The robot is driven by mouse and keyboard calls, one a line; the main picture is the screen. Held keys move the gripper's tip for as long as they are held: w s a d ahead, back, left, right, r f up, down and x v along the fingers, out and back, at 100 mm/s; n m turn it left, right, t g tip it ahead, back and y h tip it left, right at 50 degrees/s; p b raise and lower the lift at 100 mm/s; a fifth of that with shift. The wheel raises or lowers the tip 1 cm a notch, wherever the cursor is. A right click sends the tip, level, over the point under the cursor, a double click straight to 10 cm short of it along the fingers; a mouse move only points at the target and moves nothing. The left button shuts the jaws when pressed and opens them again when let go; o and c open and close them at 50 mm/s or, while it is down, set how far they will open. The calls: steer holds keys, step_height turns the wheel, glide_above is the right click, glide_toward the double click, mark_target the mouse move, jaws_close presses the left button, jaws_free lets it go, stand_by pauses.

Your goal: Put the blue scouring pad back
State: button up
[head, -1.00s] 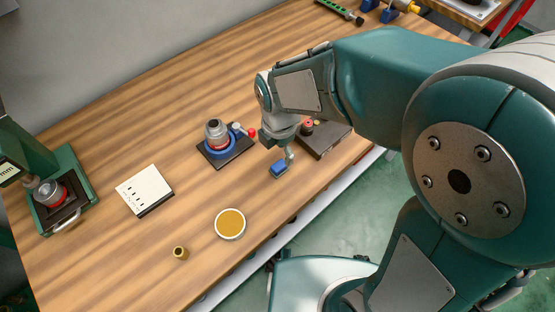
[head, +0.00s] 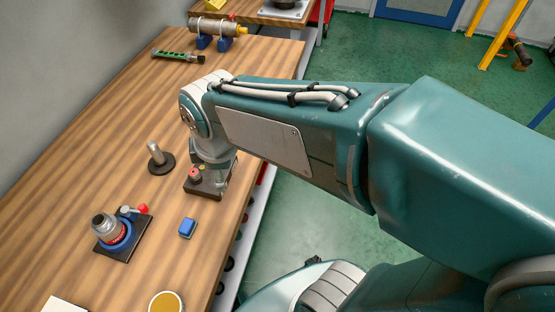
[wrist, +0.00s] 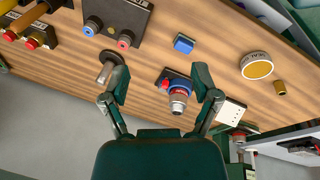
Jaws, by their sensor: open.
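The blue scouring pad (head: 187,228) is a small block lying on the wooden table, between the dark control box and the plate with a blue ring. In the wrist view the pad (wrist: 184,43) lies beyond my fingertips, clear of them. My gripper (wrist: 160,97) is open, its two fingers spread with nothing held between them.
The control box (head: 205,187) has coloured buttons. An upright grey post (head: 157,160) stands on a round base. A dark plate (head: 124,251) bears a blue ring and a red-and-grey part. A gold-topped round tin (wrist: 256,66) is near the table edge. Bare wood surrounds the pad.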

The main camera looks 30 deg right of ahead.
steer(key=s+d+r+m+t, duration=0.3)
steer(key=s+d+m, duration=0.3)
steer(key=m, duration=0.8)
steer(key=d+r, duration=0.1)
steer(key=d, duration=0.2)
steer(key=shift+s+d+r+m+h, duration=0.15)
steer(key=shift+s+r+m+h, duration=0.05)
steer(key=shift+s+m+h, duration=0.2)
